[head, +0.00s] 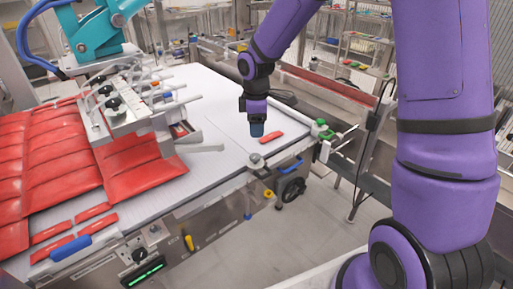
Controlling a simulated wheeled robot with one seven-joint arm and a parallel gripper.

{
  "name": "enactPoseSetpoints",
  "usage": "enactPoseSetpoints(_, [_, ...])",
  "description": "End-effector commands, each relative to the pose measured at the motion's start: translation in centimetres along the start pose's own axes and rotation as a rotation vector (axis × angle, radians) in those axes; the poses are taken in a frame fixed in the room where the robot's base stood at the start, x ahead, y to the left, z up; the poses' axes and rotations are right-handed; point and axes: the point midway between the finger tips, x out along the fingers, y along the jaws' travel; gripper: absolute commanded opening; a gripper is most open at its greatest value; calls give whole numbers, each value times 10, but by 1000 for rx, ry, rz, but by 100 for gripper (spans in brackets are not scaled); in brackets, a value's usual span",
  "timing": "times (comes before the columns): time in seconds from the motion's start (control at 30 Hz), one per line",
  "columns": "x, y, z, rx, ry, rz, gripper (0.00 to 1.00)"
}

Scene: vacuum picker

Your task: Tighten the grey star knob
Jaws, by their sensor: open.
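A grey knob (257,160), which I take to be the grey star knob, sits at the near right corner of the white conveyor table (222,110). Its lobes are too small to make out. My gripper (257,131), at the end of my purple arm, points down over the table, above the knob in the picture and apart from it. It is open, and I see nothing held in it. How high it is above the table is hard to tell.
A red strip (271,137) lies just right of my gripper. A black handwheel (292,189) and a green-topped knob (320,125) are on the right side. Red pouches (45,165) and a teal picker arm (95,33) fill the left. Floor is clear in front.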

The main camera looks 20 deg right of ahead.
Motion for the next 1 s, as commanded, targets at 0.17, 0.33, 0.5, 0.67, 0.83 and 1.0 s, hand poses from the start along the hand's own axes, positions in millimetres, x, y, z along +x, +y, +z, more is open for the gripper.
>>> enactPoseSetpoints(0.17, [13, 4, -5, -34, 7, -13, 65])
enactPoseSetpoints(0.33, [30, 3, -5, -35, 6, -16, 65])
enactPoseSetpoints(0.5, [60, 2, -5, -35, 5, -17, 65])
enactPoseSetpoints(0.67, [87, 2, -5, -34, 6, -16, 65])
enactPoseSetpoints(0.83, [108, 2, -5, -34, 6, -13, 65])
enactPoseSetpoints(1.0, [117, 2, -5, -32, 7, -12, 65])
